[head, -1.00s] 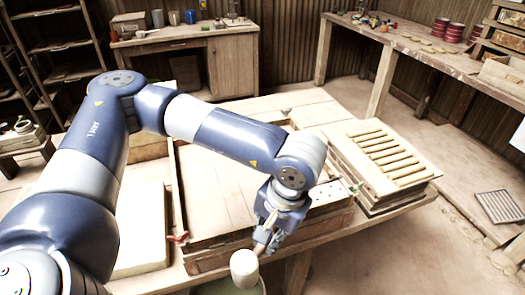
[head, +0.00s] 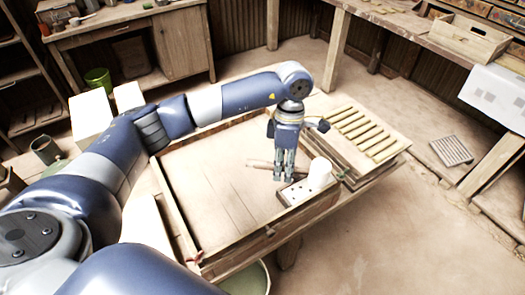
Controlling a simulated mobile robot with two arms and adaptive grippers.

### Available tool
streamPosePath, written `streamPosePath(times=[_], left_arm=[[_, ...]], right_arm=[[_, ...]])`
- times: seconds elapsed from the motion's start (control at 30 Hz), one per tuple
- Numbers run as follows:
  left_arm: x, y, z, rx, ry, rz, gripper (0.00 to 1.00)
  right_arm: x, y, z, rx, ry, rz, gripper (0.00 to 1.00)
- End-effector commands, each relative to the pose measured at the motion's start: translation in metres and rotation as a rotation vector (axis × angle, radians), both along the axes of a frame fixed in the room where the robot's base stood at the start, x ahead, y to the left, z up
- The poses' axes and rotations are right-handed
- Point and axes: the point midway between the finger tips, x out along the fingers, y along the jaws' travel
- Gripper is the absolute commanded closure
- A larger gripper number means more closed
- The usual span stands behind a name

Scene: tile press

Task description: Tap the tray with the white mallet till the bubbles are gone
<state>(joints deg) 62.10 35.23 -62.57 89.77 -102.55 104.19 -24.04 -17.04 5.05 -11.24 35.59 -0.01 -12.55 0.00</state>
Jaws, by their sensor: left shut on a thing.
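My left gripper (head: 284,176) points down and is shut on the handle of the white mallet, whose wooden handle (head: 260,164) sticks out to the left of the fingers. The mallet's white head (head: 320,172) is to the right of the fingers, over the right end of the tray. I cannot tell whether it touches. The tray (head: 289,199) is small and pale, with several dark spots on top, which may be the bubbles. It sits at the right side of the wooden worktable, partly hidden by the fingers and mallet head. My right gripper is not in view.
The worktable's framed wooden top (head: 215,190) is bare left of the tray. A stack of boards with yellowish strips (head: 365,132) stands just right of the gripper. A green bucket (head: 248,279) is below the front edge. Benches line the back and right.

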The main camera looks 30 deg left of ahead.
Motion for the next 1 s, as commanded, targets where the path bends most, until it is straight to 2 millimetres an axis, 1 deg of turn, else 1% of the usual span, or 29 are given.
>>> streamPosePath(times=[0.03,0.2,0.3,0.43,0.5,0.63,0.87,1.0], left_arm=[[0.002,0.007,0.005,-0.002,0.006,0.115,1.00],[0.011,0.030,-0.002,0.002,0.004,0.511,1.00],[0.013,0.044,-0.007,0.004,0.001,0.709,1.00],[0.012,0.058,-0.015,0.004,-0.002,0.894,1.00],[0.012,0.063,-0.017,0.003,-0.004,0.956,1.00],[0.012,0.067,-0.021,0.003,-0.006,1.014,1.00],[0.012,0.067,-0.033,0.003,-0.006,1.022,1.00],[0.012,0.067,-0.046,0.003,-0.006,1.021,1.00]], right_arm=[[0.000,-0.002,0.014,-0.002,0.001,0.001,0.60],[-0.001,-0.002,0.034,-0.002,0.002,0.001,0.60],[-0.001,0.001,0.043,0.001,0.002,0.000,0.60],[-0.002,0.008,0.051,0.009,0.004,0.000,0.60],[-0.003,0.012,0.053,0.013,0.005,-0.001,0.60],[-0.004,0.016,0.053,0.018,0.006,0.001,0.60],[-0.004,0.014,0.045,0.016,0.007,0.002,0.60],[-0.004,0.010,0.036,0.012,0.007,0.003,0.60]])
